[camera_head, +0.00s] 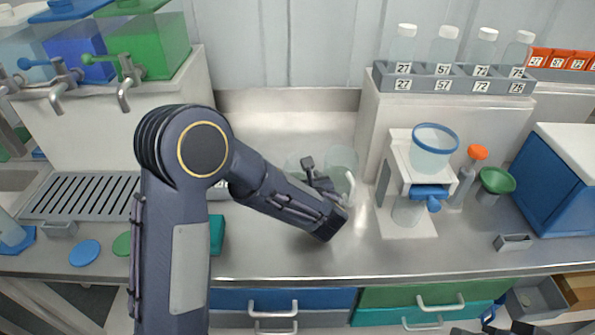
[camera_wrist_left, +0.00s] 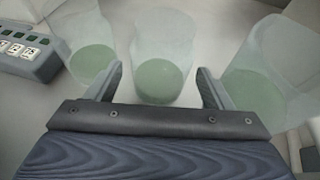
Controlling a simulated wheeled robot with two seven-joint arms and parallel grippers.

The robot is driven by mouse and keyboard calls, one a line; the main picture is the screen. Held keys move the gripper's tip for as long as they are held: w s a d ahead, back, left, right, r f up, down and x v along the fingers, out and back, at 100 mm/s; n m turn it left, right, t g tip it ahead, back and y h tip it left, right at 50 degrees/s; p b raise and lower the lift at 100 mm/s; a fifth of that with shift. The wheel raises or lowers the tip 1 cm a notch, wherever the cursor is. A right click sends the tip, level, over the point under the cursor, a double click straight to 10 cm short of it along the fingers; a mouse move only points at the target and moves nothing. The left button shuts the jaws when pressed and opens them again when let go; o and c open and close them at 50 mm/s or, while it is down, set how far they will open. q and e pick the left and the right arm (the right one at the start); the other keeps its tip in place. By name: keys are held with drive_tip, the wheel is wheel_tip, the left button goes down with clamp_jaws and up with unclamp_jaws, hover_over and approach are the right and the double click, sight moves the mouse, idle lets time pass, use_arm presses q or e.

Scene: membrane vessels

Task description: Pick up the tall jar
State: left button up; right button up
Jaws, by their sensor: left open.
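Several clear, pale green jars stand on the steel counter. In the left wrist view, one jar (camera_wrist_left: 164,40) stands in the middle, framed by my open left gripper (camera_wrist_left: 157,82). Another jar (camera_wrist_left: 88,50) is to its left and a wide jar (camera_wrist_left: 265,75) to its right. I cannot tell for sure which is the tall jar. In the head view, my left gripper (camera_head: 331,180) reaches low toward the faint jars (camera_head: 343,158), partly hiding them. I cannot tell whether a finger touches one. Dark parts at the lower right may be my right gripper, cut off by the edge.
A filter stand with a blue-rimmed cup (camera_head: 433,150) and an orange-capped bottle (camera_head: 468,178) stand to the right. A grey rack (camera_head: 452,84) of numbered bottles sits on the ledge. Coloured tanks with taps (camera_head: 150,45) are at the left. The front middle counter is clear.

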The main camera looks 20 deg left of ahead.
use_arm(q)
drive_tip(key=x, duration=0.4)
drive_tip(key=shift+w+f+p, duration=0.15)
drive_tip(key=shift+f+p, duration=0.05)
drive_tip(key=shift+p, duration=0.15)
drive_tip(key=shift+c, duration=0.4)
drive_tip(key=c, duration=0.7)
